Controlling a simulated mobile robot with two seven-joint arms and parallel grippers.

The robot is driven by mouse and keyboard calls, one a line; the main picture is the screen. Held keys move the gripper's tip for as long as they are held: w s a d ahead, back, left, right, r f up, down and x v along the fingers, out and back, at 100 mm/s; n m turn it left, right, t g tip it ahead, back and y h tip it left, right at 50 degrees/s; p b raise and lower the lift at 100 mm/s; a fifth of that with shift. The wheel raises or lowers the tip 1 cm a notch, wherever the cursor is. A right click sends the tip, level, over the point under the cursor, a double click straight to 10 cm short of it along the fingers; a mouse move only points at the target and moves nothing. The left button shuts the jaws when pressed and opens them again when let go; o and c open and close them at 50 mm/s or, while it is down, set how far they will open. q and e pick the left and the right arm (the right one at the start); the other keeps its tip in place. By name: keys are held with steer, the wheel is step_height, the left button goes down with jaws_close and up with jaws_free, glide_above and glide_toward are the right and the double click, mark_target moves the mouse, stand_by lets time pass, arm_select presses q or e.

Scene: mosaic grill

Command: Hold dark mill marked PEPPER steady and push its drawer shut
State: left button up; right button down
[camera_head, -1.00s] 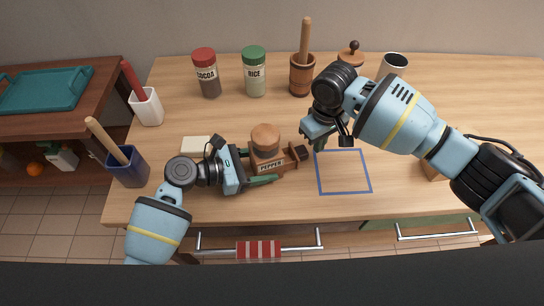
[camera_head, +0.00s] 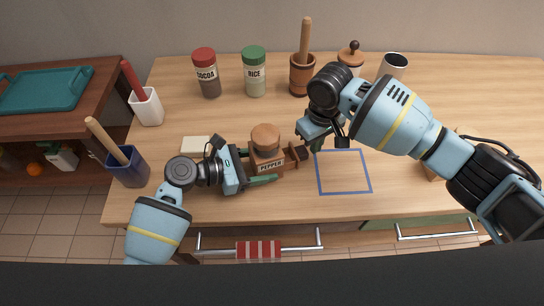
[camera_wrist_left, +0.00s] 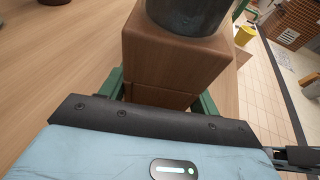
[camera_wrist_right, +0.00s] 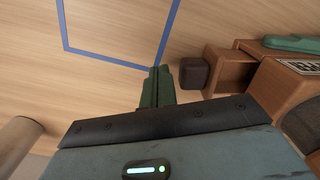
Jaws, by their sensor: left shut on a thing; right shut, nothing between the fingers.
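The dark mill marked PEPPER (camera_head: 268,163) stands upright on the counter in the head view, with a rounded brown top. My left gripper (camera_head: 262,168) is shut around its body from the left; the left wrist view shows the wooden body (camera_wrist_left: 170,65) between the green fingers. The mill's drawer (camera_head: 294,155) sticks out on the right side, with a dark knob at its end. In the right wrist view the drawer (camera_wrist_right: 230,68) stands open and its dark knob (camera_wrist_right: 194,73) is beside my shut, empty right fingers (camera_wrist_right: 158,82). A small gap seems to separate knob and fingers.
A blue square outline (camera_head: 343,172) lies on the counter right of the mill. The cocoa jar (camera_head: 207,75), rice jar (camera_head: 254,73) and wooden mortar (camera_head: 302,76) stand at the back. A blue holder (camera_head: 128,167) is at the left edge.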

mark_target(303, 150)
steer(key=shift+s+a, duration=0.3)
steer(key=shift+a, duration=0.6)
steer(key=shift+s+a, duration=0.1)
steer(key=shift+a, duration=0.2)
steer(key=shift+s+a, duration=0.2)
steer(key=shift+a, duration=0.4)
steer(key=shift+s+a, duration=0.15)
steer(key=shift+a, duration=0.4)
arm_select(q)
steer(key=shift+d, duration=0.1)
arm_select(e)
steer(key=shift+s+a, duration=0.15)
steer(key=shift+a, duration=0.1)
steer(key=shift+d, duration=0.15)
steer(key=shift+w+d, duration=0.3)
steer(key=shift+d, duration=0.4)
steer(key=shift+r, duration=4)
